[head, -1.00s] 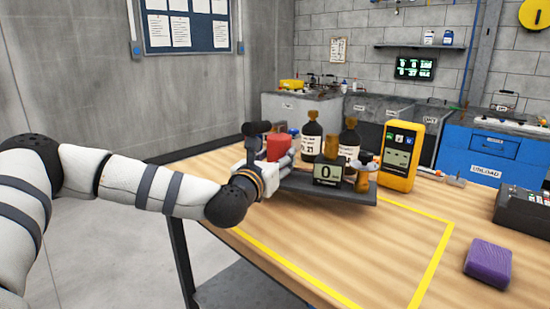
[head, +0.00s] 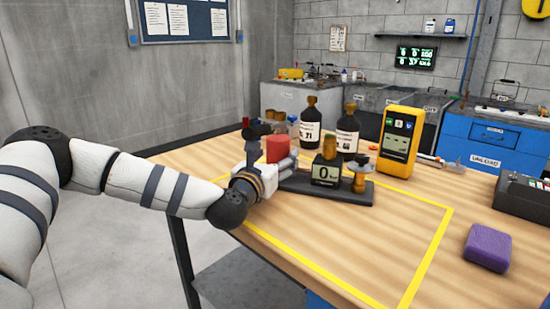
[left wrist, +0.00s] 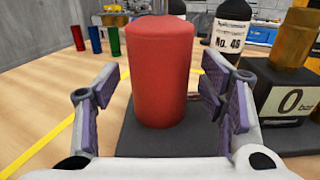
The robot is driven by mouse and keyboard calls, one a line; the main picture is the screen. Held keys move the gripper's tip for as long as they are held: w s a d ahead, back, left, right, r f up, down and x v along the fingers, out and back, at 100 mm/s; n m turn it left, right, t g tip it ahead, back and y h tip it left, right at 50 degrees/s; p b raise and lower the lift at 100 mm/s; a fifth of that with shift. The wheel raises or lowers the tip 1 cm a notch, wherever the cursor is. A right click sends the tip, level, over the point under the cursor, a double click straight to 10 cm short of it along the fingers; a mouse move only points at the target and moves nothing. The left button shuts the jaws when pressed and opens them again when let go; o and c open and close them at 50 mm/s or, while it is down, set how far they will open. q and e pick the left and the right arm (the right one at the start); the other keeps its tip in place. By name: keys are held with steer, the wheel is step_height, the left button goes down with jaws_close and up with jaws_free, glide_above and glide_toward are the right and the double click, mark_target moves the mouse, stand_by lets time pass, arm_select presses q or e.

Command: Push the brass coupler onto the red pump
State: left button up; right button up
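The red pump (left wrist: 160,72) is an upright red cylinder on a dark base plate (left wrist: 140,142). In the head view the pump (head: 279,149) stands at the plate's left end. My left gripper (head: 270,170) reaches it from the left. In the left wrist view its purple-padded fingers (left wrist: 160,90) stand on either side of the pump, with small gaps showing. A brass piece (head: 330,147) sits on the gauge block (head: 326,172), and a brass fitting with a grey top (head: 359,182) stands at the plate's right end. I cannot tell which is the coupler. My right gripper is out of view.
A purple block (head: 487,248) and a dark box (head: 525,205) lie to the right. The table inside the yellow tape (head: 420,265) is clear in front of the plate.

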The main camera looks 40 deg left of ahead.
arm_select(q)
steer(key=shift+s+r, duration=0.1)
steer(key=shift+r, duration=0.1)
steer(key=v, duration=1.2)
steer(key=shift+p, duration=0.35)
steer(key=shift+f, duration=0.1)
